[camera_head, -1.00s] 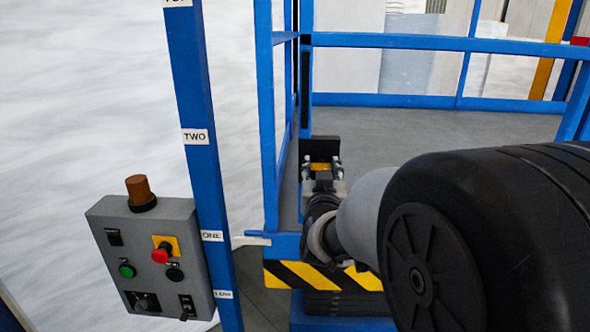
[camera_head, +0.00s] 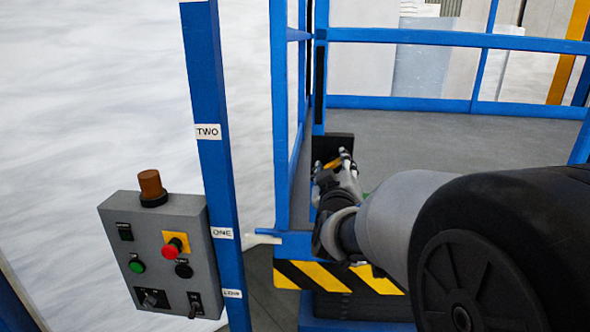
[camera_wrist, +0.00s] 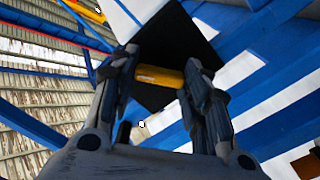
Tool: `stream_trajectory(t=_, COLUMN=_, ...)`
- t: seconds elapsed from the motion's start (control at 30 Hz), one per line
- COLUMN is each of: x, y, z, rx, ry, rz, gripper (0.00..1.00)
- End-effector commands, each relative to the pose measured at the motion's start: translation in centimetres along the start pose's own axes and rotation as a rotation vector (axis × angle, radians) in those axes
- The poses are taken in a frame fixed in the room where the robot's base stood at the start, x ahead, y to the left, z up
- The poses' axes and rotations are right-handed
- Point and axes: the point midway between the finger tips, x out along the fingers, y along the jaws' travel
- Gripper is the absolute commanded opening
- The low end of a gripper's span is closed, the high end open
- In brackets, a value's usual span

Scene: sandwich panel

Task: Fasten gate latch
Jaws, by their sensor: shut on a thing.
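A yellow latch bar (camera_head: 333,163) sits in front of a square black plate (camera_head: 340,141) beside a blue post (camera_head: 320,75). My gripper (camera_head: 335,170) is closed around the bar, which looks tilted in the head view. In the wrist view the bar (camera_wrist: 160,76) lies crosswise between my two fingers, with the black plate (camera_wrist: 185,45) behind it. I cannot tell whether the latch is engaged.
A grey control box (camera_head: 160,255) with buttons and an orange beacon (camera_head: 151,186) hangs on a labelled blue post (camera_head: 215,150) at the left. Blue rails (camera_head: 440,37) enclose a grey floor (camera_head: 430,140). A yellow-black striped edge (camera_head: 320,276) lies below my gripper.

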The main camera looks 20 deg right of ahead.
Motion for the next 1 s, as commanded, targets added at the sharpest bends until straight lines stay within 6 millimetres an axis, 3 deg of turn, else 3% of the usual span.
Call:
stream_trajectory(t=0.6, x=0.01, y=0.04, z=-0.04, rx=-0.583, ry=-0.001, rz=0.000, gripper=0.19)
stream_trajectory(t=1.0, x=0.01, y=0.04, z=-0.03, rx=-0.870, ry=-0.001, rz=0.000, gripper=0.19)
